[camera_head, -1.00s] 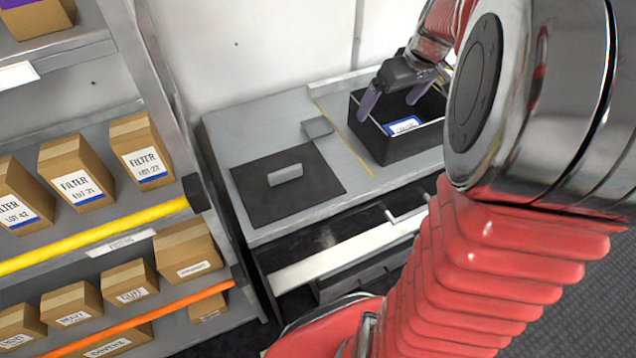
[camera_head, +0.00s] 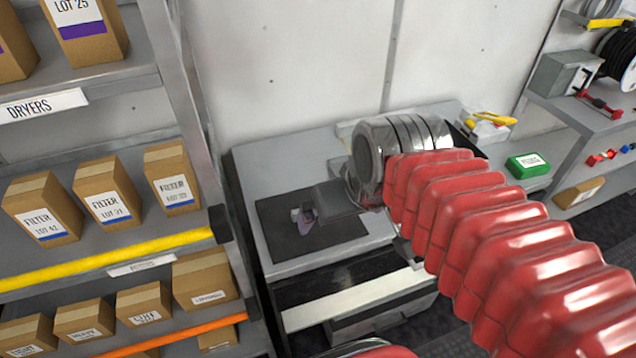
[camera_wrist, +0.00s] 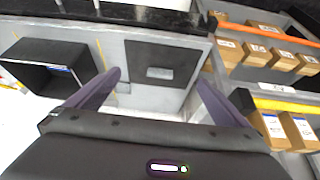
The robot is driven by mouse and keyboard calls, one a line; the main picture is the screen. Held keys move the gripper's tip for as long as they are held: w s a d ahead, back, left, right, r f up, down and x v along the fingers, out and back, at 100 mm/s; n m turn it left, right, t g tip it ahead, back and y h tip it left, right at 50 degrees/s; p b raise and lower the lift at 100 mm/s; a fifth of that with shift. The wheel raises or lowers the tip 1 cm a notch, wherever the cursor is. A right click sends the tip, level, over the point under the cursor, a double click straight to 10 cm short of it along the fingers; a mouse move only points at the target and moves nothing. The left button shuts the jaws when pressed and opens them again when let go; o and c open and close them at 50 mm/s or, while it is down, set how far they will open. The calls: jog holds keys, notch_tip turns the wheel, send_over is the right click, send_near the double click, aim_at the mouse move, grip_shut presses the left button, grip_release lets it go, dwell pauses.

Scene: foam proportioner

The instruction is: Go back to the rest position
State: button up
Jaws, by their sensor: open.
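My gripper (camera_wrist: 160,92) is open in the wrist view, its two purple fingers apart with nothing between them. In the head view my gripper (camera_head: 304,216) shows only in part, over the dark mat on the grey bench, with the rest behind my arm. The dark mat (camera_wrist: 190,60) with a small grey block (camera_wrist: 160,73) on it lies beyond the fingertips in the wrist view. The black bin (camera_wrist: 30,70) stands to the left in the wrist view with a white and blue label inside. My arm hides most of the bin in the head view.
A shelf with filter boxes (camera_head: 103,190) and a yellow rail (camera_head: 120,258) stands close on the left. A green case (camera_head: 528,165) and a yellow-handled tool (camera_head: 490,119) lie to the right. A side shelf with a cable reel (camera_head: 620,55) is at far right.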

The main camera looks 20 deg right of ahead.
jog(key=shift+s+a+f, duration=0.2)
jog(key=shift+s+a, duration=0.2)
jog(key=shift+s, duration=0.2)
jog(key=shift+s+a+f, duration=0.2)
jog(key=shift+s+a, duration=0.2)
jog(key=shift+s, duration=0.2)
